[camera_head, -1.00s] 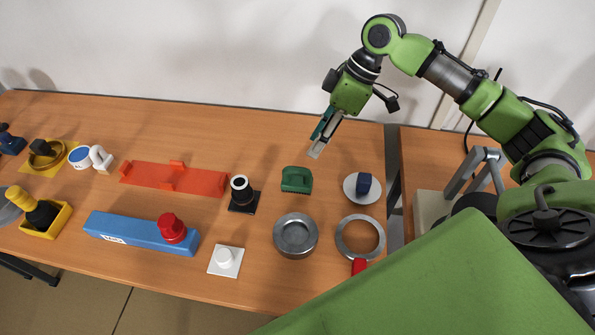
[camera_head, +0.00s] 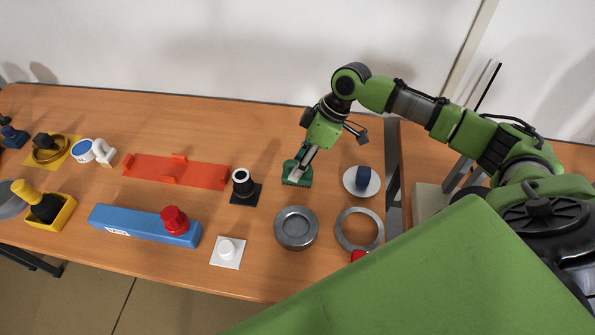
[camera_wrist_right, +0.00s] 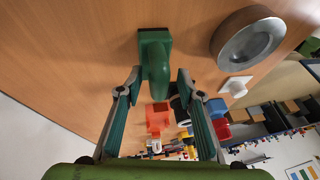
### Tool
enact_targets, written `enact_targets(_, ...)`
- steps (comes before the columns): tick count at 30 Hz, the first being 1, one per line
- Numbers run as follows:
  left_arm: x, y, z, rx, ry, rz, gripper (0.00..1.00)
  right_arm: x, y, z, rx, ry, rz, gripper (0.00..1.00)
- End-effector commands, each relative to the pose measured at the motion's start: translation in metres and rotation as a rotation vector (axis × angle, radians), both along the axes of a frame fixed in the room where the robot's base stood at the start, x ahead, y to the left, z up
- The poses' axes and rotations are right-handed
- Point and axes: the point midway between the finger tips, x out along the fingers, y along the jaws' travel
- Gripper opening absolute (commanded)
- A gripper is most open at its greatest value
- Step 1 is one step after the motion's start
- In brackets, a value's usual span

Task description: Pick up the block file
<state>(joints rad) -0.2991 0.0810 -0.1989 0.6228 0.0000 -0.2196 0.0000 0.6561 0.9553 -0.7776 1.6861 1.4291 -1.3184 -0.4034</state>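The block file, which I take to be the dark green block with a raised handle (camera_head: 291,180), sits on the wooden table near its middle right. In the right wrist view the green block file (camera_wrist_right: 155,58) is straight ahead, with its handle pointing towards the camera. My right gripper (camera_head: 302,163) is just above it and covers part of it in the head view. In the right wrist view my right gripper (camera_wrist_right: 157,80) is open, with one finger on either side of the handle and visible gaps between. My left gripper is not in view.
A round grey metal dish (camera_head: 296,228) is in front of the block file. A white disc with a blue grip (camera_head: 362,182) is to its right, and a black-and-white cylinder on a dark base (camera_head: 243,185) to its left. A red tray (camera_head: 176,171) lies farther left.

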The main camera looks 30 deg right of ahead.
Motion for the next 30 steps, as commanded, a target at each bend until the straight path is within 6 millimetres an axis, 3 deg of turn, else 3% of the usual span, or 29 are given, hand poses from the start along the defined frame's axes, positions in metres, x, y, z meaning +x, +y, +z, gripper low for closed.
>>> enact_targets(2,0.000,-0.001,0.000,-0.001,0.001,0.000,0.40,0.000,0.000,0.000,0.000,0.000,0.000,0.34)
enact_targets(6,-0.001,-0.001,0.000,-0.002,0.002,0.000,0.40,0.000,0.000,0.000,0.000,0.000,0.000,0.03)
enact_targets(7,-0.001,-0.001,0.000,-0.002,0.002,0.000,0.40,0.000,0.000,0.000,0.000,0.000,0.000,0.00)
enact_targets(20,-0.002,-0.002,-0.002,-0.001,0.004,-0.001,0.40,0.001,0.000,0.004,0.000,-0.003,0.000,0.00)
enact_targets(27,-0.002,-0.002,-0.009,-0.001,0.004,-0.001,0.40,0.002,-0.001,0.030,0.000,-0.006,0.000,0.00)
enact_targets(30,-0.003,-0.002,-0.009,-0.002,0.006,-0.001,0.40,-0.012,-0.002,0.046,-0.002,-0.005,0.001,0.00)
